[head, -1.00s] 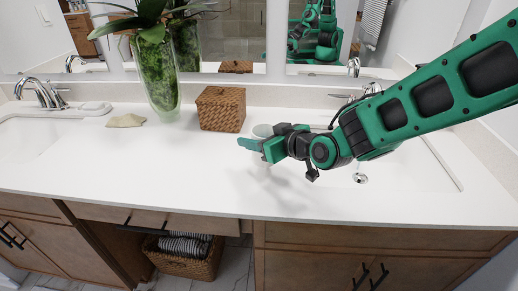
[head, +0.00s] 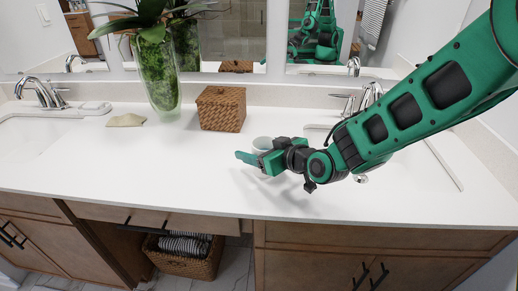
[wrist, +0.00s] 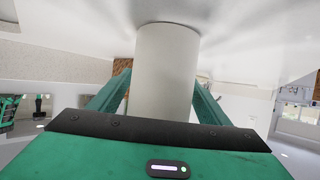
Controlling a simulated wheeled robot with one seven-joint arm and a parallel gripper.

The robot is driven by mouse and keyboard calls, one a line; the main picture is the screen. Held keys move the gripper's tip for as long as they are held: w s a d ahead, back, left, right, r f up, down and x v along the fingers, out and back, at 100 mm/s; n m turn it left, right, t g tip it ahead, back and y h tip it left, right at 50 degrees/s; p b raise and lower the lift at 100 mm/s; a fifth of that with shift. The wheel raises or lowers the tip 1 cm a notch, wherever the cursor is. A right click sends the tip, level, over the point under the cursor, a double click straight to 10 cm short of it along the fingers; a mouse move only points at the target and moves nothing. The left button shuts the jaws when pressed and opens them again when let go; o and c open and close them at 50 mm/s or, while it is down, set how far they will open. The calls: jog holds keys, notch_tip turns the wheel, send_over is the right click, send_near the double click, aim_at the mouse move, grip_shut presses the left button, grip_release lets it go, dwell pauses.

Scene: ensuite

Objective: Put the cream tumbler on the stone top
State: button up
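The cream tumbler (head: 262,143) shows just behind my gripper (head: 256,159) in the head view, its lower part hidden by the fingers. In the wrist view the tumbler (wrist: 166,75) stands between my two fingers (wrist: 160,95), which close on its sides. The white stone top (head: 140,165) spreads below it. The tumbler looks upright and near the surface; I cannot tell whether its base touches the stone.
A woven box (head: 222,109) stands behind and left of my gripper. A glass vase with a plant (head: 160,85) and a folded cloth (head: 126,120) are farther left. Sinks lie at both ends. The front middle of the counter is clear.

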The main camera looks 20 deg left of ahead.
jog(key=shift+d+r, duration=0.15)
jog(key=shift+r, duration=0.05)
jog(key=v, duration=1.1)
jog(key=shift+s+d, duration=0.25)
jog(key=shift+d, duration=0.05)
jog(key=shift+r, duration=0.1)
